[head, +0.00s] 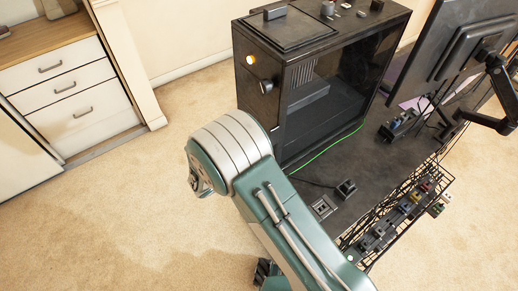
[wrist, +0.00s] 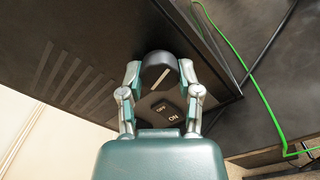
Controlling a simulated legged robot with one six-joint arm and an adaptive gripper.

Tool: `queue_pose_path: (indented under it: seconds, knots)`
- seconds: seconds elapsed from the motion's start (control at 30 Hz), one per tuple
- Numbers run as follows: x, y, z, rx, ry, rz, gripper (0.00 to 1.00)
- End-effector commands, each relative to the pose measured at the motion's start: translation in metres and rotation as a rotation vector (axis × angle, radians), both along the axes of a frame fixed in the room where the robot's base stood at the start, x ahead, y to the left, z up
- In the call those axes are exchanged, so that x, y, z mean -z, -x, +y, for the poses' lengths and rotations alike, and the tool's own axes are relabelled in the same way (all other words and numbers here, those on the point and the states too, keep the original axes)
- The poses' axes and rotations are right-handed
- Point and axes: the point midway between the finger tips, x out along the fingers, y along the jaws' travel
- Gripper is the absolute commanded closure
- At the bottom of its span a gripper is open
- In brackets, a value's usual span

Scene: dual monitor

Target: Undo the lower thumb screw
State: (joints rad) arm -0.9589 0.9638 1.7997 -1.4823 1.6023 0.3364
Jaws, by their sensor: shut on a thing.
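The black computer case (head: 268,115) stands on the dark desk in the head view. In the wrist view my gripper (wrist: 160,72) has one finger on each side of a round black thumb screw (wrist: 157,62) on the case panel. The fingers are shut on it. A pale line on the screw's face runs slantwise, from lower left to upper right. A black rocker switch (wrist: 166,112) marked OFF and ON sits just below the screw. In the head view my arm hides the gripper and this screw. A dark knob (head: 265,86) and a round yellow part (head: 250,60) show higher on the case.
A green cable (wrist: 245,80) and a black cable run over the desk beside the case. A monitor (head: 455,55) on an arm stands at the right. A wire tray (head: 395,220) with small parts hangs at the desk's edge. White drawers (head: 75,90) stand at the left.

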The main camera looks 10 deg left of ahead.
Motion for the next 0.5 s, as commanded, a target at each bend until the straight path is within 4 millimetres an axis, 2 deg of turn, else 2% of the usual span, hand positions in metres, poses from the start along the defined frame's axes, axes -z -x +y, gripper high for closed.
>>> queue_pose_path:
  seconds: [0.5]
  knots:
    - [-0.0007, -0.0006, -0.0027, 0.007, 0.374, 0.317, 1.0]
